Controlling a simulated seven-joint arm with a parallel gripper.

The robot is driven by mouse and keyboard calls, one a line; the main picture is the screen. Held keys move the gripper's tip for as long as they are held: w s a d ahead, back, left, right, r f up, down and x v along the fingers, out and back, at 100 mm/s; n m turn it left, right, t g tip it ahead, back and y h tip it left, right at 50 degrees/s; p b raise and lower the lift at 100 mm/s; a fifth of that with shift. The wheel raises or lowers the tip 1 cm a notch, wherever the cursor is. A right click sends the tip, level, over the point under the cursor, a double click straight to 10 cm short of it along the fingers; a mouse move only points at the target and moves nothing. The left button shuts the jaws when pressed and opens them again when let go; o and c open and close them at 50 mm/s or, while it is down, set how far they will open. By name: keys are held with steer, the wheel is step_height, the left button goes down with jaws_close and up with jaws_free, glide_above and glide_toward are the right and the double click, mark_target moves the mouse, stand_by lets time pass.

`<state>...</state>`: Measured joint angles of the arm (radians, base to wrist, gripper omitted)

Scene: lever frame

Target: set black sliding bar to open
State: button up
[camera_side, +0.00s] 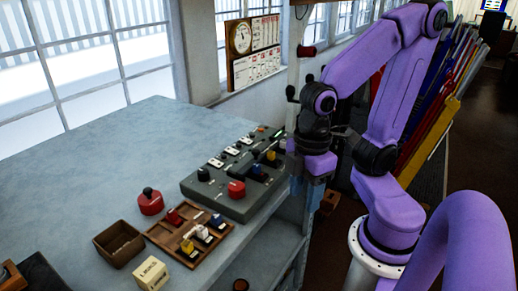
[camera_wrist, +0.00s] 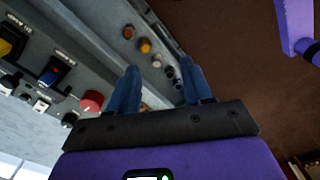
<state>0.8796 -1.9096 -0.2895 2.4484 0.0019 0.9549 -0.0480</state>
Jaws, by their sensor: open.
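I cannot pick out the black sliding bar with certainty among the small controls. The grey control panel (camera_side: 218,205) lies on the bench and carries a black round knob (camera_side: 203,174), a red knob (camera_side: 237,188), a blue switch (camera_side: 257,168) and a yellow one (camera_side: 271,155). My gripper (camera_side: 303,197) hangs past the panel's right side, by the bench edge, pointing down. In the wrist view its two blue fingers (camera_wrist: 159,80) are apart with nothing held between them. The red knob (camera_wrist: 92,101) and blue switch (camera_wrist: 50,75) show left of the fingers.
Small round fittings, one orange (camera_wrist: 145,46), lie beyond the fingers. A brown box (camera_side: 118,243), a wooden tray (camera_side: 160,237) with small coloured parts, a cream block (camera_side: 151,274) and a red-based knob (camera_side: 150,202) stand nearer the camera. The bench's back left is clear.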

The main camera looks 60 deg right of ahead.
steer(key=w+r+m, duration=0.1)
steer(key=w+r, duration=0.3)
steer(key=w, duration=0.3)
step_height(320, 180, up, 10)
steer(key=r+m, duration=0.1)
steer(key=m, duration=0.1)
glide_above(256, 150)
step_height(256, 150, down, 17)
steer(key=shift+a+f, duration=0.1)
steer(key=shift+a, duration=0.05)
steer(key=shift+c, duration=0.3)
